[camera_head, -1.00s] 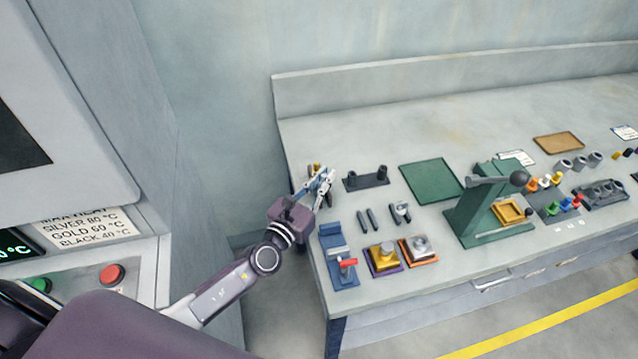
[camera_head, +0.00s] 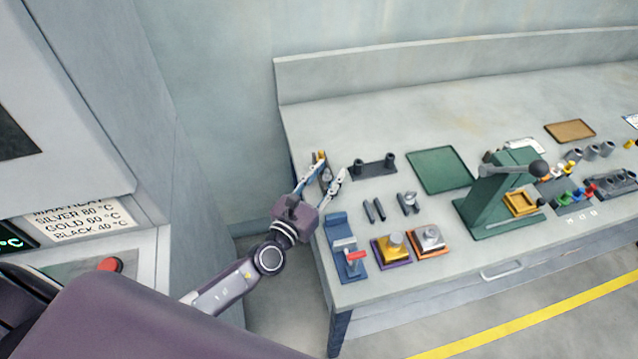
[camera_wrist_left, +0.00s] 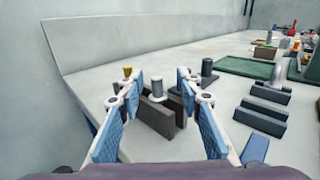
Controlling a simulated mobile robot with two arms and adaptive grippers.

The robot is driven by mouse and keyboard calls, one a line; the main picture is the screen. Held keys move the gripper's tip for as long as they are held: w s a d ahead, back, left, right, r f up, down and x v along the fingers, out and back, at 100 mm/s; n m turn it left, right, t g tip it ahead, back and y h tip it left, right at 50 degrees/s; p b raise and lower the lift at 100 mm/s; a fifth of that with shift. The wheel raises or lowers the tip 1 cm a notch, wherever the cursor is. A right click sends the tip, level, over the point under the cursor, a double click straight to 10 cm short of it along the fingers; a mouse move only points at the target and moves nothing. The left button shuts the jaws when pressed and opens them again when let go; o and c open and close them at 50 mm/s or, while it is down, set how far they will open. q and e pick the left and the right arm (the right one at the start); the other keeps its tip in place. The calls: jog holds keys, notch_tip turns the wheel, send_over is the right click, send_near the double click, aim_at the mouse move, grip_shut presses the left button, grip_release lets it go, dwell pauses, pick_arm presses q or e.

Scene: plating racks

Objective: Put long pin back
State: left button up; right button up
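My left gripper (camera_head: 325,168) is at the left end of the bench, with its two fingers spread apart. In the left wrist view, the open gripper (camera_wrist_left: 158,85) has a light grey upright pin (camera_wrist_left: 157,88) between its fingers, apart from both. Below the pin is a dark block (camera_wrist_left: 155,116); I cannot tell exactly how the pin is seated. A yellow-topped pin (camera_wrist_left: 128,73) stands just beyond the left finger, and its top also shows in the head view (camera_head: 321,156). Which pin is the long one is unclear. My right gripper is out of view.
A dark rack (camera_head: 373,170) with two posts stands right of the gripper. Two dark bars (camera_head: 374,210), a blue fixture (camera_head: 343,246) and gold (camera_head: 392,246) and silver (camera_head: 430,240) blocks lie nearer. A green tray (camera_head: 440,170) and green press (camera_head: 495,200) are further right.

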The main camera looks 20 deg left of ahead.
pick_arm(q)
jog(key=s+a+b, duration=0.2)
jog(key=s, duration=0.9)
jog(key=shift+s+b, duration=0.25)
jog(key=shift+b, duration=0.15)
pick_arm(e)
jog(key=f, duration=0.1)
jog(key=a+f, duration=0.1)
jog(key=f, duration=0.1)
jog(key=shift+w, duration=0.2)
pick_arm(q)
jog(key=shift+a, duration=0.1)
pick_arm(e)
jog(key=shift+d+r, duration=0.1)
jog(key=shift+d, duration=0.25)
